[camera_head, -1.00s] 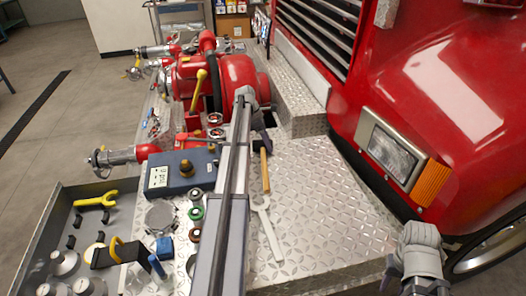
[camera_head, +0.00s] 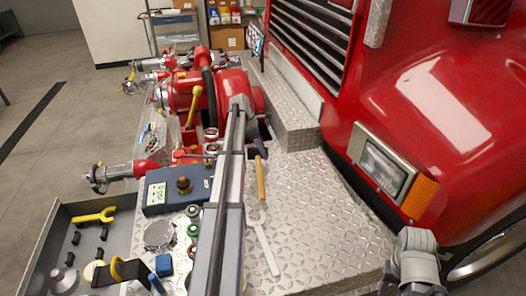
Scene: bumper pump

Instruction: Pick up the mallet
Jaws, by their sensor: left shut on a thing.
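The mallet (camera_head: 261,181) shows as a light wooden handle on the diamond-plate deck, just right of my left arm. A dark purple-grey piece at the handle's upper end looks like its head. My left gripper (camera_head: 259,143) is at that upper end, at the far end of my arm. It is shut on the mallet, though the contact is small and partly hidden. The mallet still appears to lie at deck level. My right gripper (camera_head: 393,284) is at the lower right edge by the truck's front, mostly cut off, and its jaws cannot be made out.
A silver wrench (camera_head: 264,248) lies just below the mallet. Left of my arm are a blue gauge box (camera_head: 178,190), red pump parts (camera_head: 183,95) and a grey tray (camera_head: 57,232) with fittings. The red truck (camera_head: 440,110) bounds the right. The deck right of the mallet is clear.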

